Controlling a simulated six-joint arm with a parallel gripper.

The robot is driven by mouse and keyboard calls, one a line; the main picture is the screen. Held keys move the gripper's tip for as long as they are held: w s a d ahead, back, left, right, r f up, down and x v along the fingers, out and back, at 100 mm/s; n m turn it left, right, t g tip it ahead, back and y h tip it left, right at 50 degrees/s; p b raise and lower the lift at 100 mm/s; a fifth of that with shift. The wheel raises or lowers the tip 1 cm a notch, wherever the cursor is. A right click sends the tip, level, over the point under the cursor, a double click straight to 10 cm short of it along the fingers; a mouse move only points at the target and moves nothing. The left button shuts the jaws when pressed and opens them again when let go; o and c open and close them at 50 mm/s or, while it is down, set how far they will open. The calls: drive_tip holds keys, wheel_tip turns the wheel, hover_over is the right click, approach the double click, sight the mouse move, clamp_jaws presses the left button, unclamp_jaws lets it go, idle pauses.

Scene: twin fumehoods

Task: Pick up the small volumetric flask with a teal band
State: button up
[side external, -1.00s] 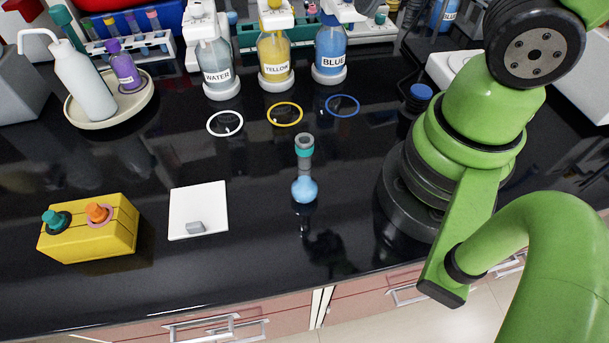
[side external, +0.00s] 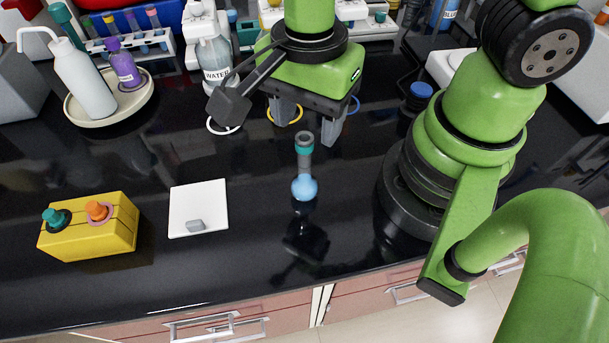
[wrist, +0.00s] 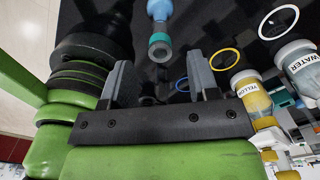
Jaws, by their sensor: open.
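The small volumetric flask (side external: 304,187) has a round bottom with blue liquid and a teal band near its grey top. It stands upright on the black bench, left of my arm's base. My gripper (side external: 305,133) is open and empty in the side view, above and behind the flask, with its fingers pointing down and apart. In the wrist view, the flask (wrist: 159,28) shows beyond the two fingers of my gripper (wrist: 160,75), roughly between them. The fingers do not appear to touch it.
A white pad (side external: 198,205) with a small grey block and a yellow box (side external: 88,230) with two stoppers lie to the left. The WATER bottle (side external: 214,62) stands behind, and the YELLOW bottle (wrist: 245,87) shows in the wrist view. The bench front (side external: 230,270) is clear.

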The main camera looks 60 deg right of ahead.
sight(304, 149)
drive_tip(key=shift+a+f, duration=0.15)
drive_tip(key=shift+f, duration=1.15)
drive_tip(key=shift+a+f, duration=0.15)
drive_tip(key=shift+f, duration=1.15)
drive_tip(key=shift+c, duration=0.2)
clamp_jaws()
